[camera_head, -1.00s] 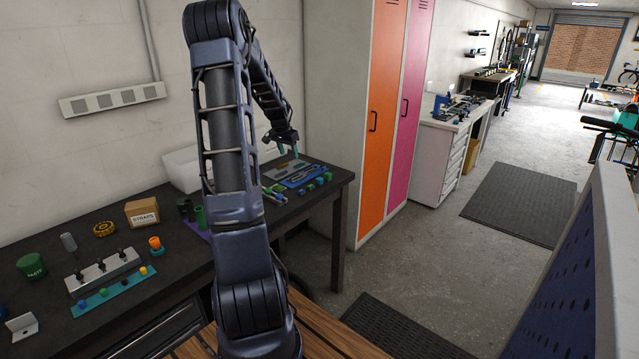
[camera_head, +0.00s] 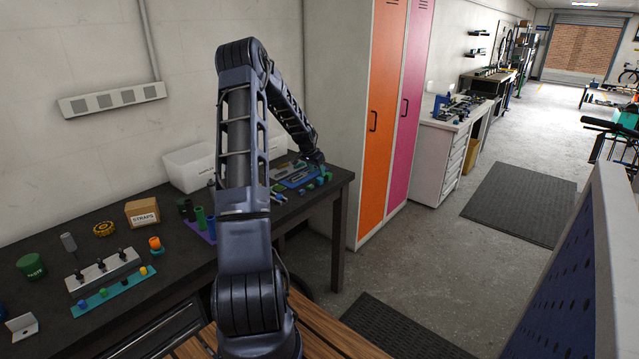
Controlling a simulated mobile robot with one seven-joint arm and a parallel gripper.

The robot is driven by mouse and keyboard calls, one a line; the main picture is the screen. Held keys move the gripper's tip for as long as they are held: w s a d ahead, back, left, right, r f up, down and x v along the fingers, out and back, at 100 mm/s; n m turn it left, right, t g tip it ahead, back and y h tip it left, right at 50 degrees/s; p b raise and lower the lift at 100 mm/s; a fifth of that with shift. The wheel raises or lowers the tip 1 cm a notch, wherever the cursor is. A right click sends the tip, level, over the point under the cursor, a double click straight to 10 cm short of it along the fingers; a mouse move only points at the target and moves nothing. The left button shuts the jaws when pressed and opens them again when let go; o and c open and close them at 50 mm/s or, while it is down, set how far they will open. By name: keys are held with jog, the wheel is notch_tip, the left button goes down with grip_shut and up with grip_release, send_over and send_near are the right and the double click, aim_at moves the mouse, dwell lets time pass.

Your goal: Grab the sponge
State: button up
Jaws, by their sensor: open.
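I cannot pick out the sponge for certain; it may be among the small blue and green pieces (camera_head: 308,187) at the right end of the dark workbench, or hidden by my arm. My gripper (camera_head: 318,167) is open, low over that end of the bench, beside a blue tray (camera_head: 293,182). Its fingertips are small and hard to separate from the pieces below, so I cannot tell whether they touch anything.
The workbench (camera_head: 185,262) also holds a straps box (camera_head: 142,212), a green tin (camera_head: 31,266), a grey rack (camera_head: 103,270) and a teal strip (camera_head: 113,292). A white bin (camera_head: 188,168) stands at the back. An orange locker (camera_head: 384,120) stands right of the bench.

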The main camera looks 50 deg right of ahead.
aim_at(319, 178)
jog(key=shift+x, duration=2.65)
jog(key=shift+a, duration=0.1)
jog(key=shift+c, duration=0.4)
jog(key=c, duration=1)
